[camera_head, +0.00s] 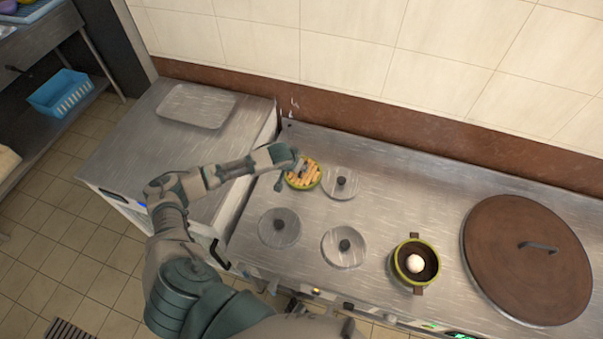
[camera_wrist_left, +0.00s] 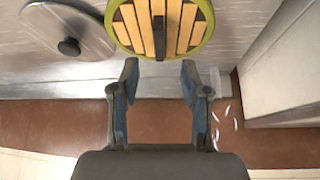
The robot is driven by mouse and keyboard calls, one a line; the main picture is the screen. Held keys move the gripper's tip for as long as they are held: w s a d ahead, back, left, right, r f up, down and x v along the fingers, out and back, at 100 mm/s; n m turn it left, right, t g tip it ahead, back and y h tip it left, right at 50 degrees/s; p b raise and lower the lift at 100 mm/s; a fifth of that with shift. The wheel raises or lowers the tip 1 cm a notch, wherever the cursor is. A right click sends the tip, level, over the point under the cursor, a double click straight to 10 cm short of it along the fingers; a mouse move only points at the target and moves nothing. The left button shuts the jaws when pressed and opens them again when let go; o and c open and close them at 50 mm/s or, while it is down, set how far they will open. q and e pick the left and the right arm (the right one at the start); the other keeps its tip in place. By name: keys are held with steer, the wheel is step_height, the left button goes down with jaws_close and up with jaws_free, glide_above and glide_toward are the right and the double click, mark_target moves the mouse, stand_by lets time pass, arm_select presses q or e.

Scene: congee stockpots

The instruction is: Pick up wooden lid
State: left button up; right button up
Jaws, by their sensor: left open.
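A small round lid of light wooden slats (camera_head: 309,178) with a dark bar handle sits inside a green rim at the back left of the steel stove top. It also shows at the top of the left wrist view as the slatted lid (camera_wrist_left: 140,20), its lower edge just ahead of the fingertips. My left gripper (camera_head: 289,168) is at the lid's left back side in the head view and partly covers it. In the wrist view the left gripper (camera_wrist_left: 160,72) has its fingers spread with nothing between them. My right gripper is not in view.
Several grey metal lids with black knobs (camera_head: 342,183) lie near the slatted lid. A green-rimmed pot (camera_head: 399,263) holding a white round item stands to the right. A large brown lid (camera_head: 500,270) covers the far right. A brown back wall strip (camera_wrist_left: 60,125) is close behind.

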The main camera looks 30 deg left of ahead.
mark_target(301, 180)
arm_select(q)
steer(key=shift+w+d+f, duration=0.2)
steer(key=shift+w+f, duration=0.1)
steer(key=shift+f, duration=0.15)
steer(key=shift+w+d+f, duration=0.2)
steer(key=shift+w+f, duration=0.05)
steer(key=shift+f, duration=0.15)
steer(key=b+x, duration=0.1)
steer(key=x, duration=0.2)
steer(key=shift+w+a+f, duration=0.15)
steer(key=shift+f, duration=0.15)
steer(key=shift+w+a+f, duration=0.15)
steer(key=shift+f, duration=0.1)
steer(key=shift+a+f, duration=0.15)
steer(key=shift+a, duration=0.25)
steer(key=shift+c, duration=0.5)
jaws_close()
steer(key=shift+d, duration=0.45)
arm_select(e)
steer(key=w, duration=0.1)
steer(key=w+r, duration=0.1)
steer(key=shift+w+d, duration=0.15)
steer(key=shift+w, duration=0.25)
